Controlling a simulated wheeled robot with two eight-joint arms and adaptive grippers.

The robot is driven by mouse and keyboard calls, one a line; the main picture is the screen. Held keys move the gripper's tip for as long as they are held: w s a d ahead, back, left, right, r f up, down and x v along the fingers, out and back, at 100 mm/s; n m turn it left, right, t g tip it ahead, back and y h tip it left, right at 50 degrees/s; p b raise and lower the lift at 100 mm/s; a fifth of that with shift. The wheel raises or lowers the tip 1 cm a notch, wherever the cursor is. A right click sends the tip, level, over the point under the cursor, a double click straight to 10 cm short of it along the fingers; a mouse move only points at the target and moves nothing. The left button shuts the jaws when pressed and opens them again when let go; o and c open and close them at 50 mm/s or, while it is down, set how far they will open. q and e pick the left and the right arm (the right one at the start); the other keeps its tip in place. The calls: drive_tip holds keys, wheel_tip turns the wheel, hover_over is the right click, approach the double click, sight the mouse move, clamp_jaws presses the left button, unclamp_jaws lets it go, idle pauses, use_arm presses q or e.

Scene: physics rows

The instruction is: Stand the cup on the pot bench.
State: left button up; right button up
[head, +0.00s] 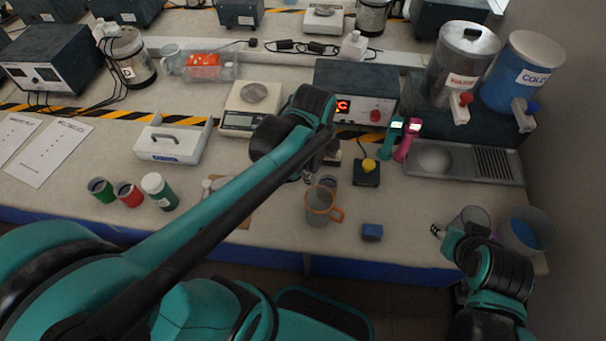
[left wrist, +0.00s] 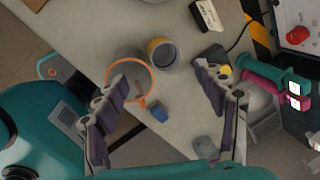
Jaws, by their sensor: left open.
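A grey cup with an orange rim and handle (head: 319,208) stands upright near the bench's front edge; it also shows in the left wrist view (left wrist: 124,72). A second, grey and yellow cup (left wrist: 162,54) stands close behind it. My left gripper (left wrist: 165,88) is open and empty above this area, its fingers apart with the cups between and beyond them. In the head view, my left wrist hides part of the second cup. My right gripper (head: 446,234) is beside a purple-rimmed container (head: 472,218) at the right. I cannot tell which surface is the pot bench.
Two dispensers (head: 462,62) stand on a dark raised stand at the back right, above a metal drip tray (head: 490,168). A blue block (head: 372,232) lies right of the orange cup. A yellow-buttoned box (head: 367,176) is behind it. Several small cans stand at the left.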

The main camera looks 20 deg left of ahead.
use_arm(q)
drive_tip(key=s+a+r+n+t, duration=0.2)
drive_tip(key=s+n+t, duration=0.2)
drive_tip(key=n, duration=1.5)
drive_tip(key=s, duration=0.3)
drive_tip(key=shift+a+n+t, duration=0.3)
drive_tip(key=shift+a+t, duration=0.1)
